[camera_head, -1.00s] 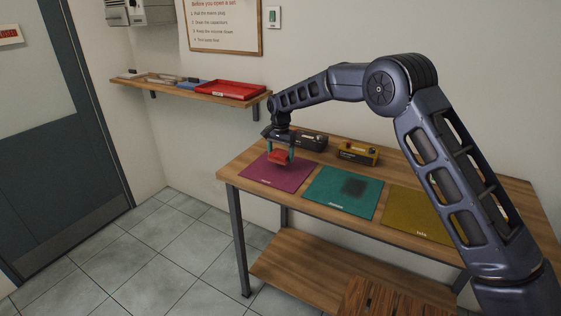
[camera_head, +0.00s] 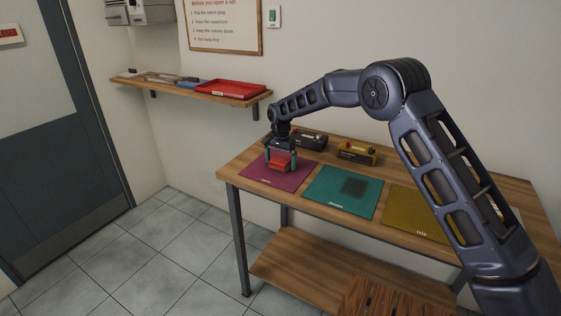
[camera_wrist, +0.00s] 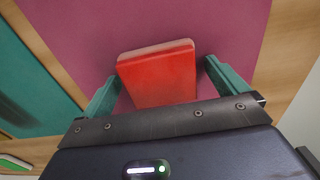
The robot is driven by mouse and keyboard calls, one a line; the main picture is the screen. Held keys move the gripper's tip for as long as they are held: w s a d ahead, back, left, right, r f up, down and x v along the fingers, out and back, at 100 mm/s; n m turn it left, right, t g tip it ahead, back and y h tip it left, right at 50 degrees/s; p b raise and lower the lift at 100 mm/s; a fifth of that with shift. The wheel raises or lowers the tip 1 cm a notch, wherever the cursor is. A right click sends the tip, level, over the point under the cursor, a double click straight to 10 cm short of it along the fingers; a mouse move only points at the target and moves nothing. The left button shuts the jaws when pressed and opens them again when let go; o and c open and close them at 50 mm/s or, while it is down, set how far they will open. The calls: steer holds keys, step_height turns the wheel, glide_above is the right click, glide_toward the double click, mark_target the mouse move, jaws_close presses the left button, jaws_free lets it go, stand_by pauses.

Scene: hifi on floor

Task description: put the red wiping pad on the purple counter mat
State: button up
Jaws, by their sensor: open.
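The red wiping pad (camera_head: 280,165) appears to rest on the purple counter mat (camera_head: 262,179), at the left end of the workbench. In the wrist view the pad (camera_wrist: 158,80) lies between the two green fingers, with the purple mat (camera_wrist: 75,35) around its far end. My gripper (camera_head: 281,161) is open, its fingers still on either side of the pad. In the wrist view my gripper (camera_wrist: 161,72) shows a clear gap between the pad and the right finger. The pad's near end is hidden by the gripper body.
A teal mat (camera_head: 325,188) with a dark patch and a yellow mat (camera_head: 408,215) lie to the right. A black device (camera_head: 311,140) and a yellow device (camera_head: 358,153) stand behind the mats. A wall shelf holds a red tray (camera_head: 231,89).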

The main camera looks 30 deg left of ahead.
mark_target(281, 159)
step_height(281, 159, up, 12)
steer(key=shift+r, duration=0.15)
stand_by(0.5)
steer(key=shift+d, duration=0.1)
